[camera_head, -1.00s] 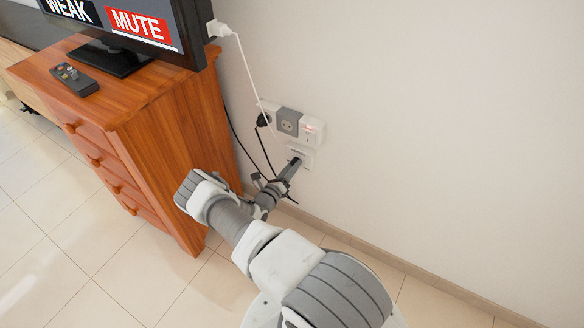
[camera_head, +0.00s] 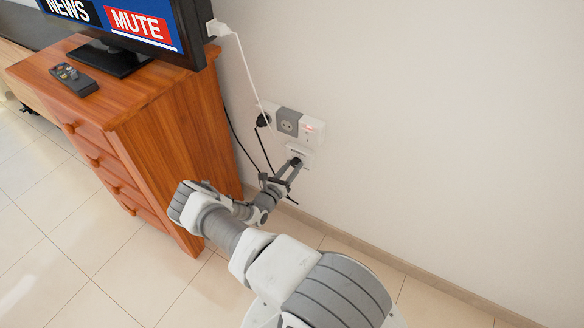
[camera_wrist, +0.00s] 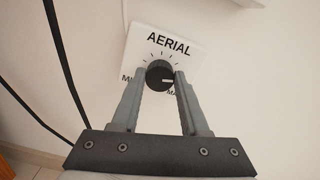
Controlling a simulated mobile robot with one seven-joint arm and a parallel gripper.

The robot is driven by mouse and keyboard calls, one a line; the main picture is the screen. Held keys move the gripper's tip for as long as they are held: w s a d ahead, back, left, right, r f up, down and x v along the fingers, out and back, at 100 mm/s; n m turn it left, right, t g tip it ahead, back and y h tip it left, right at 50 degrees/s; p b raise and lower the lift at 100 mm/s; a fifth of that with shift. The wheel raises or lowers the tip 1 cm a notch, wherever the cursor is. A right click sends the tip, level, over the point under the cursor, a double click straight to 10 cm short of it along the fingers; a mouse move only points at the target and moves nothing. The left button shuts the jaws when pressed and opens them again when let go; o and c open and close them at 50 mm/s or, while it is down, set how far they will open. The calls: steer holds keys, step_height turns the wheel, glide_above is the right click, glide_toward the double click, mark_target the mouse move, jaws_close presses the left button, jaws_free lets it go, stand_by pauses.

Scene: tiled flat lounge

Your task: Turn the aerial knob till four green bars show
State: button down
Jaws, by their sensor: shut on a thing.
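The round black aerial knob (camera_wrist: 158,70) sits on a white wall plate (camera_wrist: 197,55) marked AERIAL, with MAX at its lower right and a partly hidden MIN at its lower left. Its white pointer mark points right, slightly down toward MAX. My gripper (camera_wrist: 159,77) is shut on the knob, one finger on each side; in the head view it reaches the plate (camera_head: 303,153) low on the wall. The television (camera_head: 150,25) shows NEWS and a red MUTE label on blue. The upper screen is cut off, and no signal bars are in view.
A wooden chest of drawers (camera_head: 170,125) stands left of my arm, with a remote (camera_head: 76,79) on top. A socket strip (camera_head: 311,130) is just above the aerial plate. Black cables (camera_wrist: 58,50) hang left of my gripper. The wall at right is clear.

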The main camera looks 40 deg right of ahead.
steer(key=shift+c, duration=2)
jaws_free()
steer(key=p+v, duration=0.3)
steer(key=v, duration=1.4)
steer(key=shift+s+a, duration=0.2)
steer(key=shift+a, duration=0.05)
steer(key=shift+w, duration=0.1)
